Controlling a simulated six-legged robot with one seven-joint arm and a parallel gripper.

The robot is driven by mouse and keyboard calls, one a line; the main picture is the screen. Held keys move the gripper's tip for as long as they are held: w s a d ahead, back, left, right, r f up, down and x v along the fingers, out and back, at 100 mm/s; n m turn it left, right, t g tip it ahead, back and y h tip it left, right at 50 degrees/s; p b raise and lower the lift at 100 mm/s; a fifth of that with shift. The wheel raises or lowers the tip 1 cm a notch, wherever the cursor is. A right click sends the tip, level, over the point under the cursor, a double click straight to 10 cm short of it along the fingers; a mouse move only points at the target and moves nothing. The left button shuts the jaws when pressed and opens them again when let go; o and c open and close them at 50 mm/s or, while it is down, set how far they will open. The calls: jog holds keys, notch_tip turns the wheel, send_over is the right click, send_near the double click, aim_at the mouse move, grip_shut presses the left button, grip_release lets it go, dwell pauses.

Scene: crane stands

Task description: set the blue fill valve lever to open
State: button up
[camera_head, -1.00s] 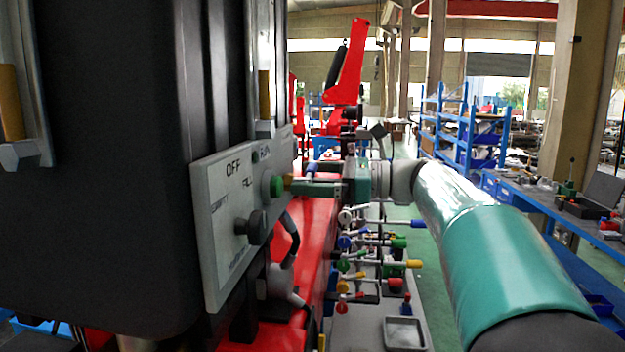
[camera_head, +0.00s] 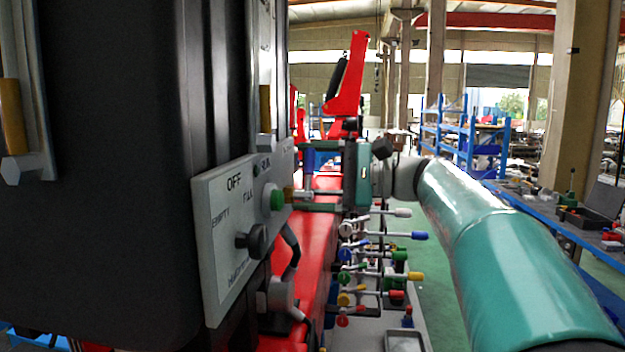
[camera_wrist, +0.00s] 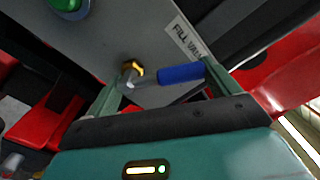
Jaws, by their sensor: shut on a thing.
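The blue fill valve lever (camera_head: 310,158) stands roughly upright beside the panel (camera_head: 222,230) in the head view, its brass fitting low on it. In the wrist view the blue handle (camera_wrist: 181,74) runs sideways from a grey hub by a brass nut (camera_wrist: 132,68), under a partly cut-off "FILL VA…" label (camera_wrist: 184,38). My gripper (camera_head: 326,176) spans the lever lengthwise, one finger at the handle's tip and one by the hub. It is shut on the lever; the exact contact is hard to see.
A green button (camera_head: 273,197) and a black knob (camera_head: 252,241) stick out of the panel close by. Several coloured levers (camera_head: 385,265) lie below my gripper. Blue shelving (camera_head: 465,140) stands farther back.

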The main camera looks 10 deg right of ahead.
jog(key=n, duration=0.2)
jog(key=s+n, duration=0.1)
jog(key=n, duration=0.3)
jog(key=shift+s+a+r, duration=0.25)
jog(key=shift+s+r, duration=0.1)
jog(key=o, duration=1.2)
jog(key=shift+s, duration=0.1)
jog(key=shift+c, duration=0.2)
jog(key=v, duration=1.3)
jog(key=shift+d, duration=0.35)
jog(key=shift+s, duration=0.15)
